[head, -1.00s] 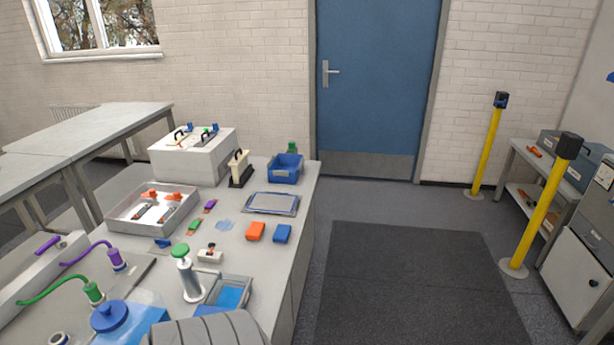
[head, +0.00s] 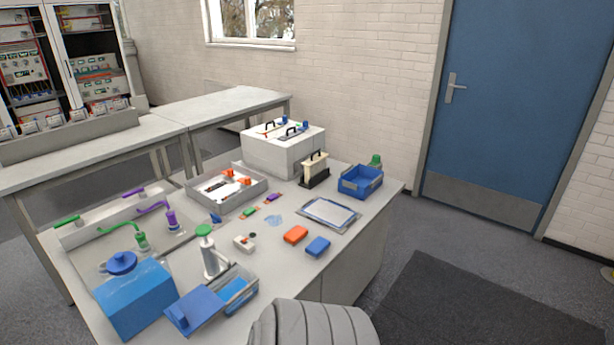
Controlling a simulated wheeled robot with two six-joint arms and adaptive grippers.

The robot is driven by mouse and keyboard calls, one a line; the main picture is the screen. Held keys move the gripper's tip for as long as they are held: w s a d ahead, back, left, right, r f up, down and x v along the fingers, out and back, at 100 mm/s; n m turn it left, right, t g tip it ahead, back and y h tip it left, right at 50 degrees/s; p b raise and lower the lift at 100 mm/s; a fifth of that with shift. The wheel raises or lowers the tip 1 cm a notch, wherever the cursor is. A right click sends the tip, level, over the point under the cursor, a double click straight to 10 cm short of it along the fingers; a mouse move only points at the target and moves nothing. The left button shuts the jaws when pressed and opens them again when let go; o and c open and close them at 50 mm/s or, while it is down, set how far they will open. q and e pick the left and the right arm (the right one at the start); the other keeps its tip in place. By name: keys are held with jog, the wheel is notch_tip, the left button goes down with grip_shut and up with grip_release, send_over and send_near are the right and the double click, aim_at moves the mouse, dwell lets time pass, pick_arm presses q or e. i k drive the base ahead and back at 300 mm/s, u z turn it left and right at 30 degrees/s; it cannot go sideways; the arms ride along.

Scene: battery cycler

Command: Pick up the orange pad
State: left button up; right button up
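The orange pad (head: 296,234) lies flat on the grey bench, near its right front edge. A blue pad (head: 318,246) of similar size lies just to its right, with a small gap between them. Nothing covers the orange pad. Neither of my grippers is in the head view. A grey ribbed part at the bottom edge seems to be part of my own body.
Around the pads are a framed tray (head: 329,213), a blue bin (head: 361,181), a white pump bottle (head: 212,256), a blue box (head: 137,298) and a metal tray (head: 262,189). A white box (head: 284,150) stands behind.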

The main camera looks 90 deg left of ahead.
aim_at(293, 237)
jog(key=u, duration=1.75)
jog(key=i, duration=2.65)
jog(key=u, duration=2.5)
